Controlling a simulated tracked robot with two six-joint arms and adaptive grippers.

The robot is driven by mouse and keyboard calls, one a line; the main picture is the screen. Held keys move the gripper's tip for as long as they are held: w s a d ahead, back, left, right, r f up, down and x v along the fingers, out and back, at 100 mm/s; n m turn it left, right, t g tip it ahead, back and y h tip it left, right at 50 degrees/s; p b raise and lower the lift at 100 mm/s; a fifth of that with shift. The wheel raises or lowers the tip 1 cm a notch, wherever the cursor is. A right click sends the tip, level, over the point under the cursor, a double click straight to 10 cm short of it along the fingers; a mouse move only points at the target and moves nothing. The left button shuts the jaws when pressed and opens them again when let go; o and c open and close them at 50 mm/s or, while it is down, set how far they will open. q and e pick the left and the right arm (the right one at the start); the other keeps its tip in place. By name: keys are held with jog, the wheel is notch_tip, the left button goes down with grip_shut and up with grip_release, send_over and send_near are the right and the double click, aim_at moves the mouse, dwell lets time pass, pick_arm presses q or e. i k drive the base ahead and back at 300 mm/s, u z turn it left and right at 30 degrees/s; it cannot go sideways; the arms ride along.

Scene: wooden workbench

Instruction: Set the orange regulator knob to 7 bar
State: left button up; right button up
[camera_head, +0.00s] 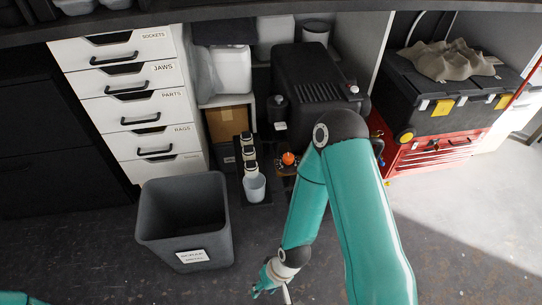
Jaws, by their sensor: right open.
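The orange regulator knob (288,158) shows small in the head view, low in front of a black compressor-like machine (305,85). The knob's scale and setting are too small to read. My right arm reaches across the middle of the view, just right of the knob, and bends back down. My right gripper (272,289) is at the bottom edge, open, well below the knob in the picture and apart from it. No object shows between its fingers. Only a teal piece of my left arm shows at the bottom left corner; the left gripper is out of view.
A grey scrap bin (184,212) stands on the floor left of my right gripper. A white drawer unit (135,105) is behind it. A red toolbox (433,151) is at right. Floor at right is clear.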

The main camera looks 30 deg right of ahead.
aim_at(288, 158)
jog(key=u, duration=0.95)
jog(key=k, duration=1.2)
jog(key=z, duration=1.15)
jog(key=i, duration=1)
jog(key=u, duration=0.05)
